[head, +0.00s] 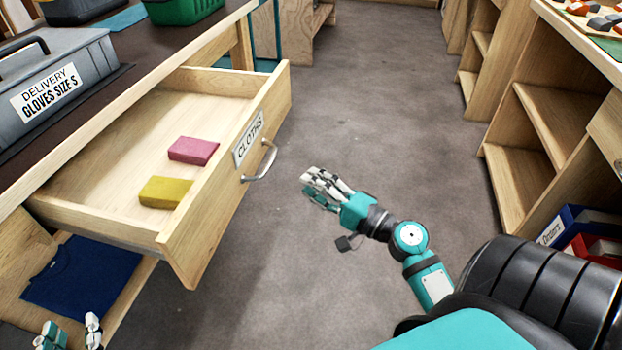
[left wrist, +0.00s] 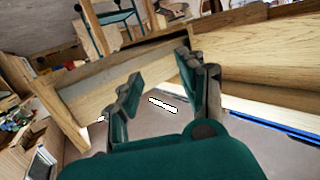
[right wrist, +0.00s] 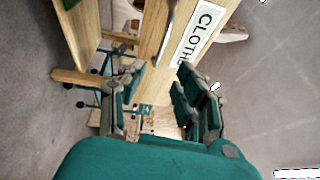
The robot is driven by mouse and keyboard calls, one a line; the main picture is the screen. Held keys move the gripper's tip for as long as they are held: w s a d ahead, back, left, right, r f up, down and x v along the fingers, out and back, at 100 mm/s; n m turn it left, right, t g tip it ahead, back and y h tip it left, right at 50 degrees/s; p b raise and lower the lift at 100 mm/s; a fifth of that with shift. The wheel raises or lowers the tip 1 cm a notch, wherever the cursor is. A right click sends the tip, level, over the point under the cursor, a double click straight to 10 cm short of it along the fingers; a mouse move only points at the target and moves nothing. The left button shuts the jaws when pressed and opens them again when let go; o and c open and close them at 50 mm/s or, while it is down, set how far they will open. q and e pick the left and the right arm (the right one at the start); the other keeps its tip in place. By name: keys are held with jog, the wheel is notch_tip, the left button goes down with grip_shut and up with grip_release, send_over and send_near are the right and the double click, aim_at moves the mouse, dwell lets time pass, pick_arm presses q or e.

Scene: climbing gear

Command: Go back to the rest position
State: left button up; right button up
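My left gripper (head: 70,333) shows at the bottom left corner of the head view, in front of the lower shelf. In the left wrist view my left gripper (left wrist: 160,95) has its fingers spread with nothing between them. My right gripper (head: 322,186) is over the floor, to the right of the open drawer and apart from its handle (head: 262,162). In the right wrist view my right gripper (right wrist: 155,105) is open and empty, its fingers apart. The drawer (head: 225,170), labelled CLOTHS, is pulled out and holds a pink block (head: 193,150) and a yellow block (head: 165,192).
A grey case (head: 60,60) labelled gloves and a green crate (head: 180,10) stand on the counter above. A blue folded cloth (head: 80,275) lies on the lower shelf. Wooden shelving (head: 545,110) with binders stands at right. The floor (head: 385,100) between is clear.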

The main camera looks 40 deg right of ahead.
dwell(0.3)
